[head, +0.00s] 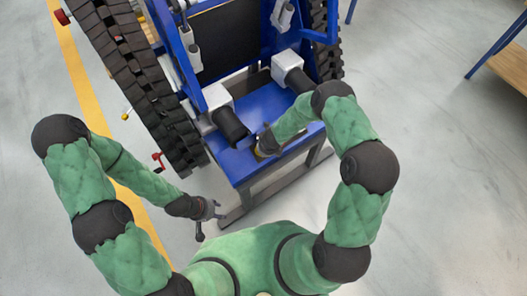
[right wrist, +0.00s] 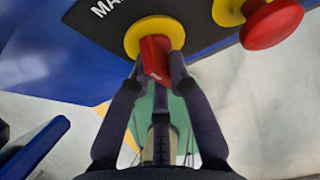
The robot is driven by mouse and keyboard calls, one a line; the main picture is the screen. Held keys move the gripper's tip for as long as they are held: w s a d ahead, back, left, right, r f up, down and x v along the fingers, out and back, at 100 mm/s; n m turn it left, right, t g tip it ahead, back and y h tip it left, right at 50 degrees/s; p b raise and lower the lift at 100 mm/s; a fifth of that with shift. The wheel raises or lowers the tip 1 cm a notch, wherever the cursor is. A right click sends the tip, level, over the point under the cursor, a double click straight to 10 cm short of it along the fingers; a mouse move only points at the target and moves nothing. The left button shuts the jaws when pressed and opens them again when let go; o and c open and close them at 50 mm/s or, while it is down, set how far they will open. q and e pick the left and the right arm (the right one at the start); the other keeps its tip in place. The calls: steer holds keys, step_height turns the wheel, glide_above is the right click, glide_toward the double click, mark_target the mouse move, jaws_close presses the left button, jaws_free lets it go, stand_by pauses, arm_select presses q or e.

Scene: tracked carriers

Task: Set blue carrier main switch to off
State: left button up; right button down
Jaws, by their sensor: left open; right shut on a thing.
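The blue carrier (head: 263,103) stands ahead of me in the head view. Its main switch, a red knob (right wrist: 154,56) on a yellow disc, sits on a black panel in the right wrist view; only "MA" of the label shows. My right gripper (right wrist: 155,72) is shut on this red knob, one finger on each side. The knob looks slightly tilted in that view; its set position cannot be read. In the head view my right forearm mostly hides the switch. My left gripper (head: 206,222) is open and empty, low over the floor beside the carrier's front left corner.
A red push button (right wrist: 271,23) on a yellow base sits close right of the switch. A black track (head: 135,75) runs along the carrier's left side. A red valve handle (head: 159,161) sticks out near the track. The floor to the right is clear; a table (head: 505,62) stands far right.

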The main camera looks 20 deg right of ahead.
steer(key=c, duration=1.1)
jaws_free()
steer(key=shift+c, duration=0.2)
steer(key=v, duration=1.2)
steer(key=shift+s+f, duration=0.1)
steer(key=shift+f, duration=0.05)
steer(key=s+a+f+n+g+y, duration=0.1)
steer(key=s+a+f+n, duration=0.1)
steer(key=s+n, duration=0.7)
steer(key=s+a+f+n+g+y, duration=0.1)
steer(key=s+a+f+n, duration=0.2)
steer(key=s+n, duration=0.7)
steer(key=a+n, duration=0.1)
steer(key=n, duration=0.9)
steer(key=shift+s+n+g+y, duration=0.25)
steer(key=shift+n+g+y, duration=0.15)
